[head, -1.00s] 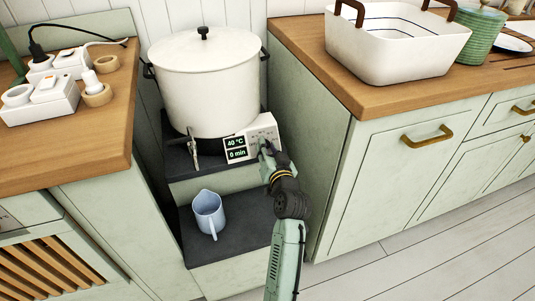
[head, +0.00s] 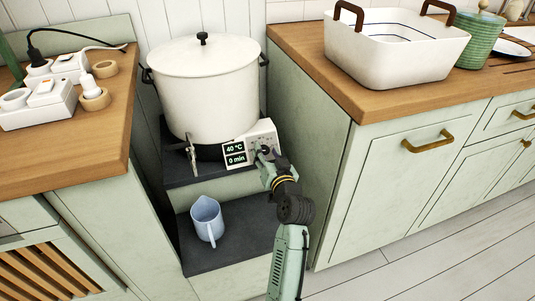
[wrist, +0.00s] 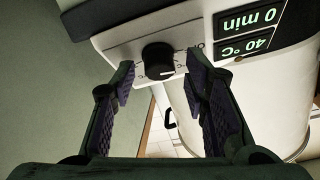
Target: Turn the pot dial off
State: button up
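The large white pot (head: 205,90) stands on the upper dark step, with a control panel (head: 236,152) at its front right reading 40 °C and 0 min. In the wrist view the black pot dial (wrist: 158,62) sits on the panel, with a small white mark near its lower edge. My gripper (wrist: 162,80) is open, its fingers to either side of the dial. I cannot tell whether they touch it. In the head view my gripper (head: 264,154) is at the panel's right part and hides some of it.
A blue jug (head: 207,219) stands on the lower dark step (head: 245,222). A counter with a white basin (head: 390,60) is on the right. Power strips (head: 42,105) and tape rolls lie on the left counter. The cabinet side (head: 300,130) rises close to the right of my arm.

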jog(key=shift+s, duration=0.1)
jog(key=v, duration=1.1)
jog(key=shift+s+d, duration=0.2)
jog(key=shift+s, duration=0.15)
